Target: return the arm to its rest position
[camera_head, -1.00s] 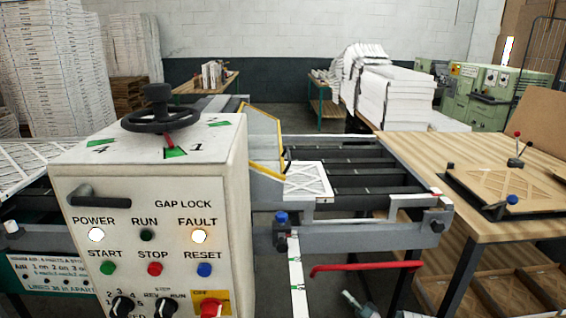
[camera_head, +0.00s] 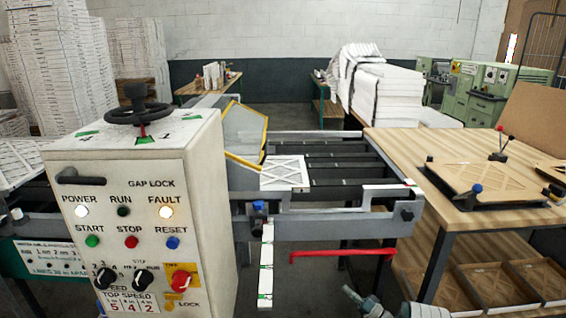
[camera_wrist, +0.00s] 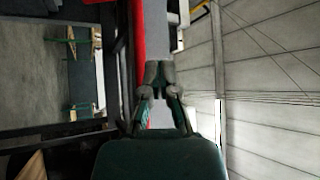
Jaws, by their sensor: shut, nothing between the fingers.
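My gripper (camera_wrist: 158,75) shows in the wrist view with its fingertips together and nothing between them. A red bar (camera_wrist: 137,30) runs behind the fingers there. In the head view only a grey part of my arm shows at the bottom, right of centre; the fingers cannot be made out there. The control box (camera_head: 140,200) stands at the left, with its POWER and FAULT lamps lit. A boxed filter (camera_head: 285,172) lies on the conveyor (camera_head: 335,160) beside the yellow-edged guard (camera_head: 245,135).
A wooden table (camera_head: 400,150) at the right bears a fixture (camera_head: 490,185) with a filter panel. A red bar (camera_head: 340,252) runs under the conveyor's front edge. White stacks (camera_head: 385,95) and green machines (camera_head: 490,90) stand at the back. Floor shows behind the conveyor.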

